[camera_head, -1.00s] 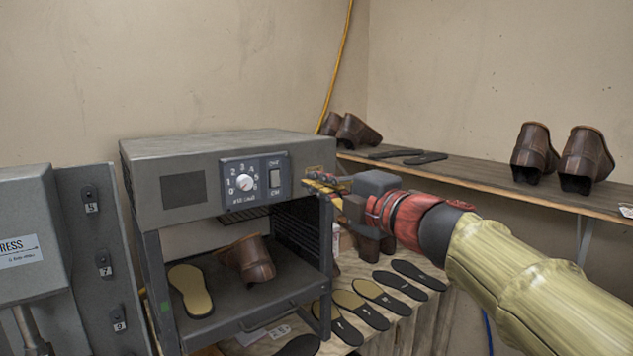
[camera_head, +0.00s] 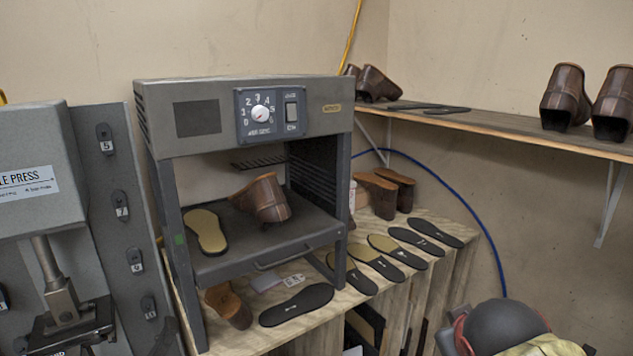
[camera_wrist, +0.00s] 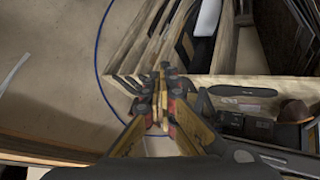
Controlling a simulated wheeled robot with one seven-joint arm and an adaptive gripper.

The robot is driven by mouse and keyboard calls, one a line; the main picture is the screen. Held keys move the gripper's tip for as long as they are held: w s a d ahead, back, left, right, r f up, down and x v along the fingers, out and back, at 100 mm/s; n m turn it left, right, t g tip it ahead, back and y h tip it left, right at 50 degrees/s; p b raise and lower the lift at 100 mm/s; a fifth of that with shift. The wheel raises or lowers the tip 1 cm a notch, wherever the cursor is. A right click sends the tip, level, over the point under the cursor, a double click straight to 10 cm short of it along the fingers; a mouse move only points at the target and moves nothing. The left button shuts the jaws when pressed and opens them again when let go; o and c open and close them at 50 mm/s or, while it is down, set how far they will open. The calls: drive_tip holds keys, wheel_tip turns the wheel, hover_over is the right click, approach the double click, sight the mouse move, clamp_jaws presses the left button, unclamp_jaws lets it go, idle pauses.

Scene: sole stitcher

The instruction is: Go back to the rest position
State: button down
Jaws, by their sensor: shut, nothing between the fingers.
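My gripper (camera_wrist: 160,100) shows in the wrist view with its fingers together and nothing between them. It hangs over the floor beside the wooden bench. In the head view only part of my arm shows at the bottom right, and the fingers are out of the picture. The grey heater machine (camera_head: 245,117) stands on the bench with its front open. A brown boot upper (camera_head: 262,199) and a tan sole (camera_head: 208,231) lie on its tray (camera_head: 270,250).
Several soles (camera_head: 374,263) and a pair of brown boots (camera_head: 384,193) rest on the wooden bench. A wall shelf (camera_head: 490,130) holds more boots at the right. A grey press (camera_head: 35,185) stands at the left. A blue cable (camera_head: 465,208) hangs below the shelf.

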drive_tip(key=s+a+f+m+g+y+b, duration=0.1)
drive_tip(key=s+a+f+b, duration=0.1)
drive_tip(key=s+f+b, duration=0.4)
drive_tip(key=s+a+f+m+g+y+b, duration=0.1)
drive_tip(key=s+a+f+b, duration=0.2)
drive_tip(key=f, duration=1.2)
drive_tip(key=s+b, duration=0.3)
drive_tip(key=s, duration=0.2)
drive_tip(key=shift+s+a+m+g+y+b, duration=0.25)
drive_tip(key=shift+m+g+y+b, duration=0.05)
drive_tip(key=c, duration=2.5)
unclamp_jaws()
drive_tip(key=shift+c, duration=0.2)
